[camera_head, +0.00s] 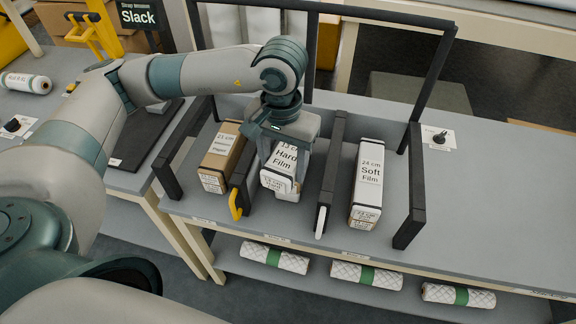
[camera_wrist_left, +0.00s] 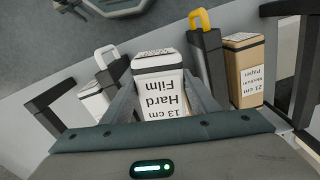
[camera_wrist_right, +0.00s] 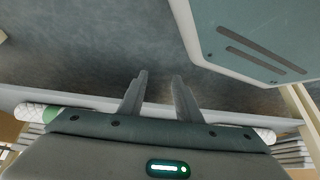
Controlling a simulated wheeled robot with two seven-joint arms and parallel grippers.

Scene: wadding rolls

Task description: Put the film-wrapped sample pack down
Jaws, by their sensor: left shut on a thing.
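The white pack labelled "13 cm Hard Film" (camera_head: 278,181) is in the middle bay of the rack on the table, between two dark dividers. My left gripper (camera_head: 285,165) reaches down from above with its fingers on either side of this pack and is shut on it. The left wrist view shows the pack (camera_wrist_left: 160,92) upright between the fingers. I cannot tell whether its base touches the table. My right gripper (camera_wrist_right: 158,85) shows in the right wrist view, fingers apart and empty, away from the rack.
A brown "21 cm" paper pack (camera_head: 219,158) stands in the left bay and a white "24 cm Soft Film" pack (camera_head: 368,182) in the right bay. The dividers (camera_head: 330,170) stand close by. Quilted rolls (camera_head: 366,276) lie on the shelf below.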

